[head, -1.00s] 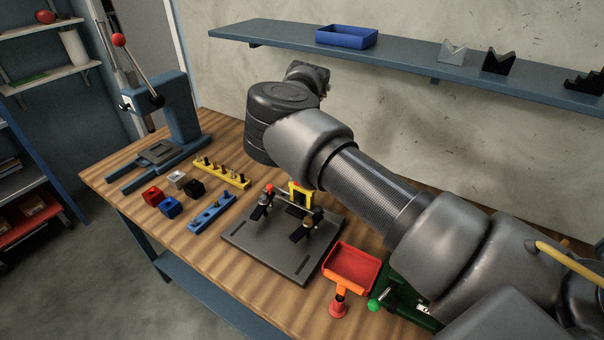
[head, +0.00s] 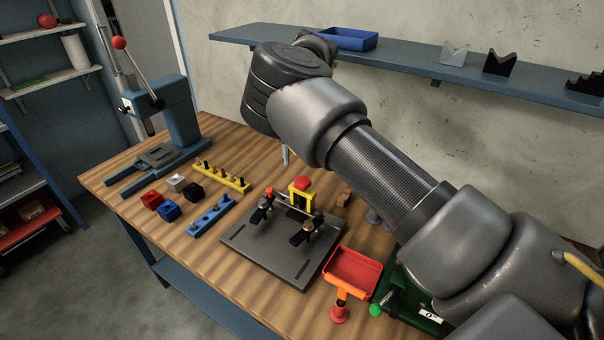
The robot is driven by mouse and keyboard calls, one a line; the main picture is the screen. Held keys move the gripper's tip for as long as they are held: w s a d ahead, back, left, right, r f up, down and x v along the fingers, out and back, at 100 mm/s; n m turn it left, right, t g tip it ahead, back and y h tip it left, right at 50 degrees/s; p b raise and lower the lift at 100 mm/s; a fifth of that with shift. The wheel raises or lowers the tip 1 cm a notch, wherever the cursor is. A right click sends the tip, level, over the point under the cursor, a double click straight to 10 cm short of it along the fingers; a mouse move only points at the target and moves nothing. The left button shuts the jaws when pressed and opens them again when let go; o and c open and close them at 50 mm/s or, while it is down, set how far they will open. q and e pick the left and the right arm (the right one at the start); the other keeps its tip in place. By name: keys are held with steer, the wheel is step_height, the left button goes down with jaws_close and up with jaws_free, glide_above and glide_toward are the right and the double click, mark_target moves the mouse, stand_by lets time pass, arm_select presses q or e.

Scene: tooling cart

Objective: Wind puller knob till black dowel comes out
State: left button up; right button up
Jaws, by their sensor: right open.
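The yellow puller (head: 301,198) stands upright on the dark fixture plate (head: 262,256), between two toggle clamps. Its red knob (head: 302,183) shows on top. The black dowel cannot be made out; the puller frame and clamps hide that spot. My right gripper (head: 285,155) is mostly hidden behind my own right arm; only a grey fingertip shows below the wrist. It is open, above and behind the puller, apart from the knob. My left gripper is not in view.
A red tray (head: 353,267) and a green device (head: 408,298) are right of the plate. A yellow peg rack (head: 222,177), a blue rack (head: 211,216) and small coloured blocks are left. An arbor press (head: 180,115) stands at the far left. A shelf (head: 420,70) runs behind.

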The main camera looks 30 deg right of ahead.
steer(key=shift+r, duration=2.1)
